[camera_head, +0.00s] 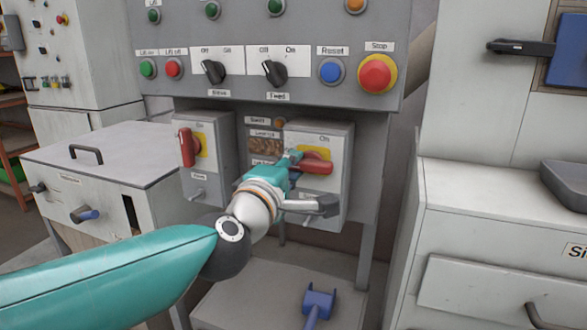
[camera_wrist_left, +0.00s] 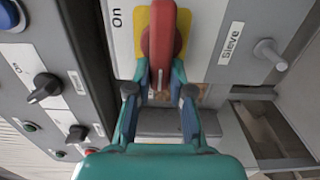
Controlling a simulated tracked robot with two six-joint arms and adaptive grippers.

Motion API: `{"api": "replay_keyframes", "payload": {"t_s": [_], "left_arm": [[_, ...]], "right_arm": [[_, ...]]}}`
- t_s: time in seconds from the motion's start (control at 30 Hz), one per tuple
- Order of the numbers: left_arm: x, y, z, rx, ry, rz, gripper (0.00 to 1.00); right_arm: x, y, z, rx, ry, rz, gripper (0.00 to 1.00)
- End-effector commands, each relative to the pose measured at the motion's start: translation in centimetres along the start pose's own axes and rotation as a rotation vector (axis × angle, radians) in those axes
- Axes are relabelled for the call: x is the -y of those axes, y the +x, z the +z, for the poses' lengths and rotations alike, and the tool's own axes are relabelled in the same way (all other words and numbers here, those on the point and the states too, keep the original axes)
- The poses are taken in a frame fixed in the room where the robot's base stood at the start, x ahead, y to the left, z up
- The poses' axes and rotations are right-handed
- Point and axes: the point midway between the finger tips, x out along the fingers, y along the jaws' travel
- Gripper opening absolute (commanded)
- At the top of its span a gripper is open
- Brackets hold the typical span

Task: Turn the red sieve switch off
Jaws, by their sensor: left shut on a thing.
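The red sieve switch (camera_head: 317,167) is a red handle on a yellow plate, on the front of the right grey switch box (camera_head: 333,135). Its handle lies about level in the head view, with the "On" label above it. In the left wrist view the red handle (camera_wrist_left: 160,40) stands between the fingers, beside the labels "On" and "Sieve". My left gripper (camera_head: 294,160) comes from the left and is shut on the handle; it also shows in the left wrist view (camera_wrist_left: 160,88). The fingers hide part of the handle's near end. My right gripper is not in view.
A second box with an upright red switch (camera_head: 186,147) is to the left. Above is a control panel (camera_head: 290,88) with black knobs and a red stop button (camera_head: 377,74). A metal knob (camera_wrist_left: 269,52) sticks out beside the sieve label. A blue tool (camera_head: 318,301) is below.

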Motion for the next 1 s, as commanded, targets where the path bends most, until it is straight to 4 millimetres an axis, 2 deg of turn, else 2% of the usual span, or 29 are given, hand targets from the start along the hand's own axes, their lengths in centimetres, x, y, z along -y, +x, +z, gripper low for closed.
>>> {"api": "replay_keyframes", "payload": {"t_s": [0.1, 0.13, 0.27, 0.67, 0.83, 1.0], "left_arm": [[0.2, 0.1, -0.2, -0.004, -0.005, -0.004, 0.00], [0.2, 0.1, -0.2, -0.004, -0.005, -0.004, 0.26], [0.2, 0.1, -0.2, -0.004, -0.003, -0.003, 0.46], [0.0, -0.5, 0.0, -0.001, 0.000, -0.001, 0.46], [0.0, -2.7, 0.0, 0.000, 0.000, 0.000, 0.46], [0.0, -6.2, 0.0, 0.000, -0.001, 0.001, 0.46]], "right_arm": [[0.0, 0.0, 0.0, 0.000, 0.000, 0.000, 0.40], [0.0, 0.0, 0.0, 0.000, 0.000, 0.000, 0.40], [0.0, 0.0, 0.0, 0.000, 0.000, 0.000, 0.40], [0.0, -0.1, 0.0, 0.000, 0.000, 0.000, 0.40], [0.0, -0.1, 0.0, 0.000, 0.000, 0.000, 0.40], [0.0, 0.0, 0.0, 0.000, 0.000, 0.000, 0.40]]}}
